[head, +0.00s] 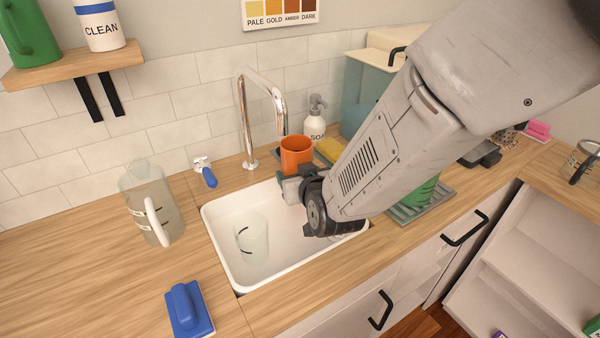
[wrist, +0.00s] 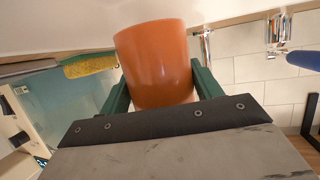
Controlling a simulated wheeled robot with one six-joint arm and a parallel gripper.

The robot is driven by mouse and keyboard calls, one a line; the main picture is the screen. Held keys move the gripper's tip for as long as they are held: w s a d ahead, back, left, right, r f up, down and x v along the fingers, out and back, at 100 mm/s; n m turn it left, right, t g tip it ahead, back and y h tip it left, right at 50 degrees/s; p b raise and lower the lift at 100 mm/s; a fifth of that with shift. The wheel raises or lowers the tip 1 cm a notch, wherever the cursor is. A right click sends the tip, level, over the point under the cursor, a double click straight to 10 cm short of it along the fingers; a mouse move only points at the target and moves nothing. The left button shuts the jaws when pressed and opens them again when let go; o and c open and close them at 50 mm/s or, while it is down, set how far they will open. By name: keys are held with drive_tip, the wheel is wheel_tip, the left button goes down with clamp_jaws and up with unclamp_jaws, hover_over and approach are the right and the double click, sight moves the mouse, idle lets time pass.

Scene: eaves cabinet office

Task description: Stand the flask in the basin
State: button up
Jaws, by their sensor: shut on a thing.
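My gripper (wrist: 153,88) is shut on an orange cup-shaped vessel (head: 296,155), which fills the space between the green fingers in the wrist view (wrist: 156,62). In the head view the vessel is upright with its open mouth up, over the back right part of the white basin (head: 218,232). My arm hides the basin's right side. A clear glass vessel (head: 253,240) with dark marks is inside the basin, towards the left front. I cannot tell for certain which vessel is called the flask.
A chrome tap (head: 243,120) rises behind the basin. A soap bottle (head: 315,128) and yellow sponge (head: 329,150) are behind my gripper. A clear jug (head: 150,205) stands left.

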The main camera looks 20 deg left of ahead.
drive_tip(key=shift+f, duration=0.5)
drive_tip(key=o, duration=1.2)
drive_tip(key=shift+o, duration=0.2)
